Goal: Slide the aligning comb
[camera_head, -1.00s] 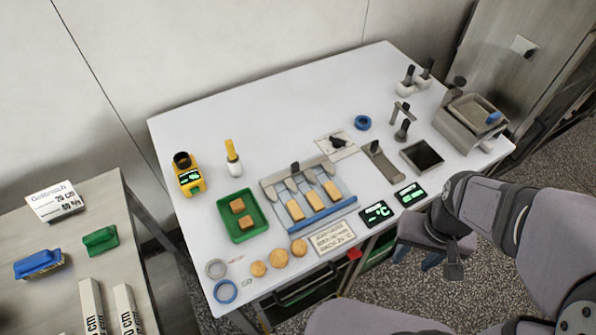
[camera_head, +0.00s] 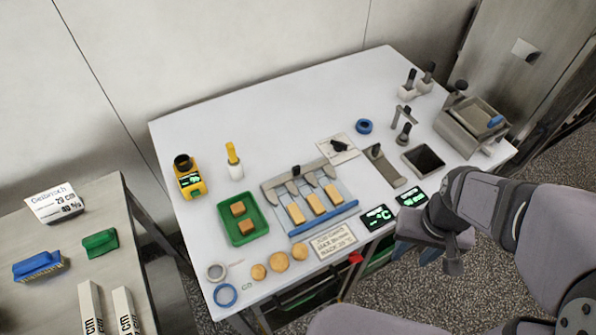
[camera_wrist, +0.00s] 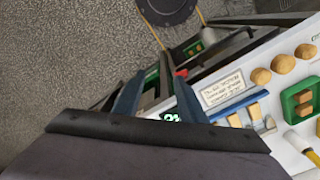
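The aligning comb (camera_head: 318,168) is a grey metal bar with several teeth and a black knob. It lies across the back of a pale mesh panel on the white table. Cream-coloured bars (camera_head: 315,204) lie on the mesh in front of its teeth, and a blue rail (camera_head: 324,219) runs along the front edge. My gripper (camera_head: 418,249) is off the table's front right edge, well apart from the comb. In the wrist view, its two blue fingers (camera_wrist: 158,80) stand apart with nothing between them.
A label card (camera_head: 333,241) and dark displays (camera_head: 377,217) line the front edge near my gripper. A green tray (camera_head: 264,229) stands left of the mesh. A metal scoop-like holder (camera_head: 383,165) and an open dark box (camera_head: 424,158) stand right. The table's back is clear.

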